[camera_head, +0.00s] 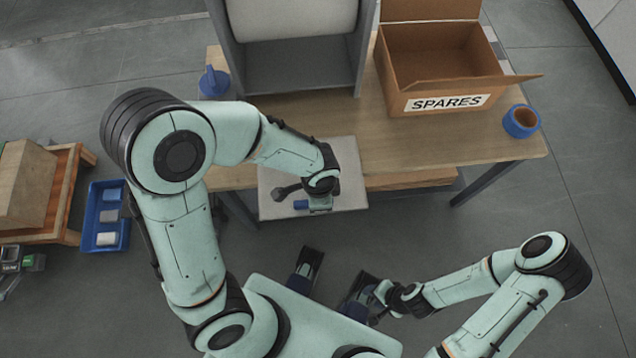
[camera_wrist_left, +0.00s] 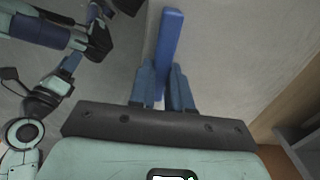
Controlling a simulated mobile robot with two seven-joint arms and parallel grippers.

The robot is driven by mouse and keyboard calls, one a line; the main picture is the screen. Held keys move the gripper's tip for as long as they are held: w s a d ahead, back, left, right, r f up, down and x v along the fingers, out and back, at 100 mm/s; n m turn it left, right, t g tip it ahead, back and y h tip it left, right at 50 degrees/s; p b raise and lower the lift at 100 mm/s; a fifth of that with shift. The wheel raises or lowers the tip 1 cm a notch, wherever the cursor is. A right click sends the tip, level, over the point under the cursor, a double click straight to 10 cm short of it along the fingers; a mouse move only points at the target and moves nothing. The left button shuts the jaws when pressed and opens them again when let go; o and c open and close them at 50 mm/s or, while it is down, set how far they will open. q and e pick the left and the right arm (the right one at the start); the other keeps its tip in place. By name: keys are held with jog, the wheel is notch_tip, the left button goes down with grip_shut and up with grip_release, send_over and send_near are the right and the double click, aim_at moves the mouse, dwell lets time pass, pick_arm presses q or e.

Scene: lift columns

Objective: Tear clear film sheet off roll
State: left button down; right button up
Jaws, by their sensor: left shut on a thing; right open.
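A pale, slightly see-through flat sheet (camera_head: 345,185) lies at the table's front edge and reaches past it, and it fills much of the left wrist view (camera_wrist_left: 235,45). Behind it a pale rounded body (camera_head: 290,15), perhaps the roll, sits in a grey stand (camera_head: 305,68). My left gripper (camera_head: 312,204) is over the sheet, shut on a narrow blue bar (camera_head: 300,205); the bar sticks out between the fingers in the left wrist view (camera_wrist_left: 169,45). I cannot tell whether the bar is joined to the sheet. My right gripper (camera_head: 378,296) is open, low and away from the table.
An open cardboard box marked SPARES (camera_head: 440,65) and a blue tape roll (camera_head: 521,121) stand on the table (camera_head: 430,145). A blue bottle-like item (camera_head: 214,82) is beside the stand. A blue bin (camera_head: 104,215) and wooden crate (camera_head: 65,195) are at the left.

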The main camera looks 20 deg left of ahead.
pick_arm(q)
jog(key=shift+s+d+b, duration=0.25)
jog(key=shift+s+d, duration=0.3)
jog(key=shift+s, duration=0.35)
jog(key=shift+s+d+b, duration=0.25)
jog(key=shift+s+d, duration=0.25)
jog(key=shift+s, duration=0.4)
pick_arm(e)
jog(key=shift+f, duration=0.55)
pick_arm(q)
notch_tip(320, 180, up, 8)
jog(key=s+d+p, duration=0.1)
jog(key=p, duration=0.5)
jog(key=shift+s, duration=0.3)
pick_arm(e)
notch_tip(320, 180, up, 6)
jog(key=shift+w, duration=0.15)
